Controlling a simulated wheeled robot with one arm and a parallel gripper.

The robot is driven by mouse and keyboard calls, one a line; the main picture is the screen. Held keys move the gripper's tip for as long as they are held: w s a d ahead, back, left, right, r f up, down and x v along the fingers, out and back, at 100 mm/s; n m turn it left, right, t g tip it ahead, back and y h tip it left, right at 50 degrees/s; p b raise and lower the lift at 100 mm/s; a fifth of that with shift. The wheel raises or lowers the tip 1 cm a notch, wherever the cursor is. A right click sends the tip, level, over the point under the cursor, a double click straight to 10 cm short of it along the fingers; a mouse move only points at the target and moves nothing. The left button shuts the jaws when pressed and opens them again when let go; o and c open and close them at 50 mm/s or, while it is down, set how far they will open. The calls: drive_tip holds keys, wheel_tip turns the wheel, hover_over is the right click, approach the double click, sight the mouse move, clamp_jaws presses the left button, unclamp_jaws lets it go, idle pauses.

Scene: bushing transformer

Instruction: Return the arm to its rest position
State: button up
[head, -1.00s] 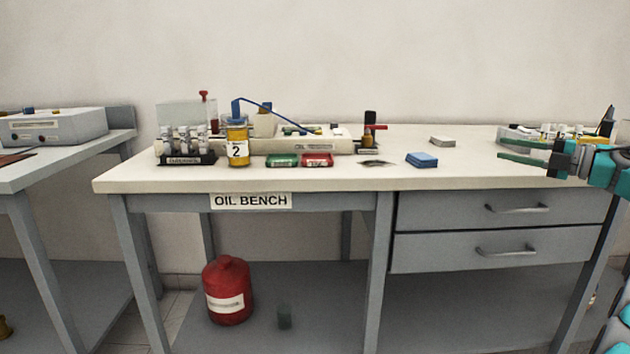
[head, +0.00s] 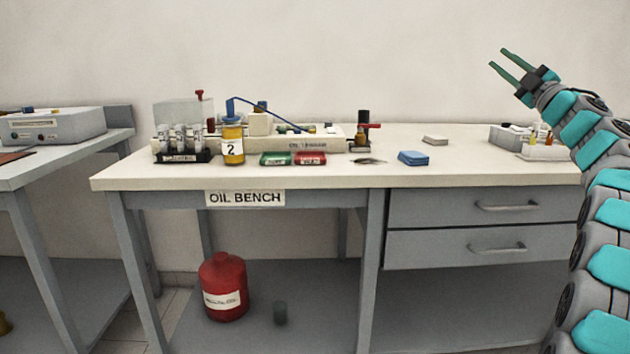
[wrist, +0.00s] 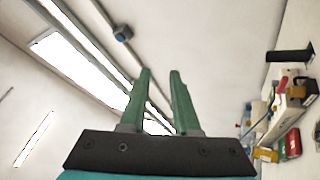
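My gripper (head: 507,64) is raised well above the right end of the oil bench (head: 150,178), at the upper right of the head view. Its two green fingers stand apart with nothing between them. In the wrist view the open gripper (wrist: 160,95) points toward the ceiling and wall, and no object is held. My teal and grey arm rises along the right edge of the head view.
On the bench stand a yellow jar marked 2 (head: 232,150), a vial rack (head: 182,157), green (head: 274,159) and red (head: 310,159) trays, a blue pad stack (head: 413,158) and a white tray (head: 507,136). A red can (head: 224,290) stands below. Space around the gripper is clear.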

drive_tip(key=s+a+f+m+g+h, duration=0.35)
drive_tip(key=s+f+m+h, duration=0.2)
drive_tip(key=f, duration=0.45)
drive_tip(key=s+a+f+m+g+h, duration=0.3)
drive_tip(key=s+f+m+g+h, duration=0.15)
drive_tip(key=f+m, duration=0.4)
drive_tip(key=s+a+f+m+g+h, duration=0.4)
drive_tip(key=s+f+m, duration=0.15)
drive_tip(key=f, duration=0.55)
drive_tip(key=s+a+f+g+y, duration=0.1)
drive_tip(key=s+a+f+g, duration=0.3)
drive_tip(key=s, duration=0.9)
drive_tip(key=s+a+f+n+g+y, duration=0.1)
drive_tip(key=s+a+f+g+y, duration=0.1)
drive_tip(key=s+a+f+g, duration=0.2)
drive_tip(key=s+a+f+g+y, duration=0.2)
drive_tip(key=s+a+f, duration=0.7)
drive_tip(key=s, duration=1.4)
wheel_tip(320, 180, down, 5)
drive_tip(key=shift+s+a+r+g, duration=0.1)
drive_tip(key=shift+s+a+g, duration=0.2)
drive_tip(key=shift+g, duration=0.6)
